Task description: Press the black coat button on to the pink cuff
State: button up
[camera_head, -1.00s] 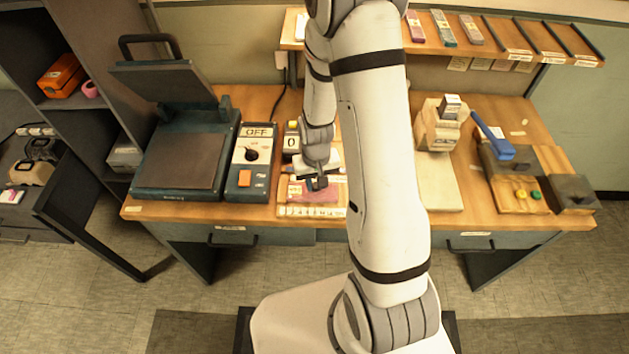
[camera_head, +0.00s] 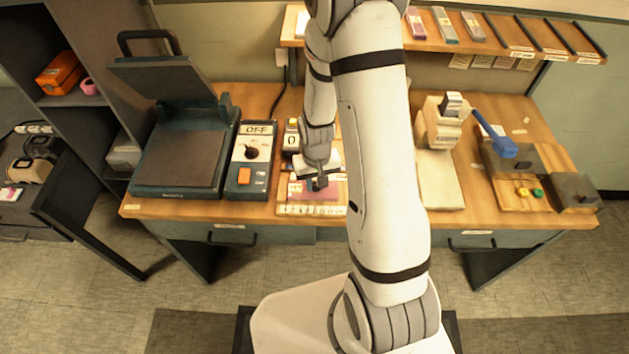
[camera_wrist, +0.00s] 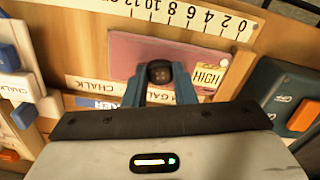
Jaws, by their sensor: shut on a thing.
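The pink cuff (camera_wrist: 143,47) lies flat on the wooden desk between the ruler strip and some paper labels in the wrist view. In the head view the pink cuff (camera_head: 318,194) is partly hidden by my gripper (camera_head: 319,183). In the wrist view my gripper (camera_wrist: 160,80) is shut on a small dark piece, which looks like the black coat button (camera_wrist: 159,71). The piece is between the blue fingertips, over the cuff's label-side edge. I cannot tell whether it touches the cuff.
A dark press (camera_head: 180,155) with raised lid and a control box (camera_head: 250,160) reading OFF stand left. A cream machine (camera_head: 440,125) and a blue-levered fixture (camera_head: 510,148) with yellow and green pieces stand right. A shelf (camera_head: 500,35) runs behind.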

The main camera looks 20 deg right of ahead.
dwell(0.4)
jog(key=o, duration=0.9)
jog(key=shift+o, duration=0.2)
jog(key=shift+r+b, duration=0.45)
jog(key=shift+r, duration=3.45)
jog(key=shift+r, duration=0.15)
jog(key=s+r+t, duration=0.1)
jog(key=s+r, duration=0.6)
jog(key=r, duration=0.3)
jog(key=s+r+t, duration=0.2)
jog(key=s+r, duration=0.5)
jog(key=r, duration=0.3)
jog(key=shift+s+a+r, duration=0.2)
jog(key=shift+s+r, duration=0.05)
jog(key=shift+r, duration=0.05)
